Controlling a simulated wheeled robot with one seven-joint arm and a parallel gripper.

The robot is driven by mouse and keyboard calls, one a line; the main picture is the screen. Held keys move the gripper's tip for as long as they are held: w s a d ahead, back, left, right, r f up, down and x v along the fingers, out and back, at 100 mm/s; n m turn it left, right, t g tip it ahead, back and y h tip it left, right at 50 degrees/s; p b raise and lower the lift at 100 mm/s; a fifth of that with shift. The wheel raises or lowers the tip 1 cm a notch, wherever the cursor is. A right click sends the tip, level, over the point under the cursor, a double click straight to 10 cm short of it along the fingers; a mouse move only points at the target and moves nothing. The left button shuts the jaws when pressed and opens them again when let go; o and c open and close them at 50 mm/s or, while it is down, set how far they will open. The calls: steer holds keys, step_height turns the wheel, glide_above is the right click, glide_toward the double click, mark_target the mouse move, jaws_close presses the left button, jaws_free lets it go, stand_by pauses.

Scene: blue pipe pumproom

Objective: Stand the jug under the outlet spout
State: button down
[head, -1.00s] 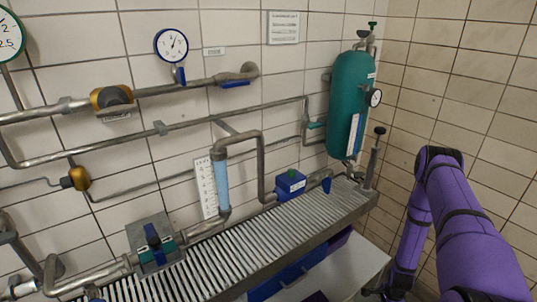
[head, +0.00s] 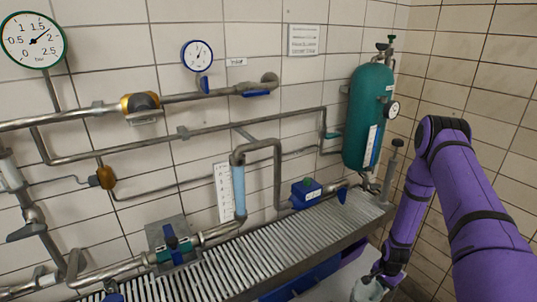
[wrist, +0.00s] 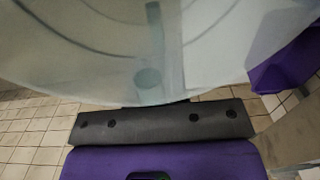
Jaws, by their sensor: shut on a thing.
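The jug (head: 368,291) is pale and see-through, and only its upper part shows at the bottom edge of the head view. My gripper (head: 385,276) is shut on the jug, low in front of the drain bench's right end. In the wrist view the jug (wrist: 150,50) fills the top as a large clear curved wall; the fingertips are hidden there. I cannot tell for certain which pipe end is the outlet spout.
A ribbed metal drain bench (head: 265,250) runs along the tiled wall, carrying a blue valve box (head: 306,193) and a grey valve block (head: 172,243). Pipework and a lever valve (head: 30,228) are at left.

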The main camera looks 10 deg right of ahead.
steer(key=w+a+r+n, duration=0.4)
steer(key=a+r+n, duration=0.2)
steer(key=a+r, duration=0.4)
steer(key=w+a+r+n, duration=0.4)
steer(key=a+r+n, duration=0.3)
steer(key=r, duration=0.8)
steer(key=a, duration=0.3)
steer(key=shift+w, duration=0.25)
